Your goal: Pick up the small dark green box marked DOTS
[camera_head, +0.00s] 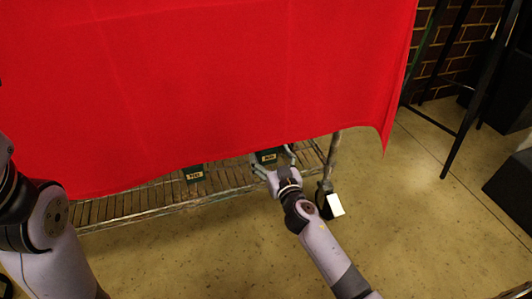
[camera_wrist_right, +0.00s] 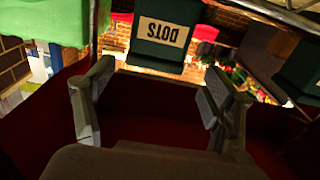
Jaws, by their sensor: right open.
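The small dark green box marked DOTS (camera_wrist_right: 150,52) shows upside down at the top of the right wrist view, its pale label facing me. It stands ahead of the fingertips of my right gripper (camera_wrist_right: 160,78), roughly between them. My right gripper is open and nothing is held in it. In the head view this gripper (camera_head: 273,161) is at the lower slatted shelf (camera_head: 130,202), with its fingers beside a dark green box (camera_head: 268,157), which appears to be the same one. Its label is too small to read there. My left gripper is out of view; only part of its arm shows.
Another dark green labelled box (camera_head: 194,174) stands further left on the shelf. A red cloth (camera_head: 220,80) hangs low over the shelf and hides its back. A metal leg (camera_head: 331,160) stands right of my gripper. A black-and-white item (camera_head: 335,205) is by its foot.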

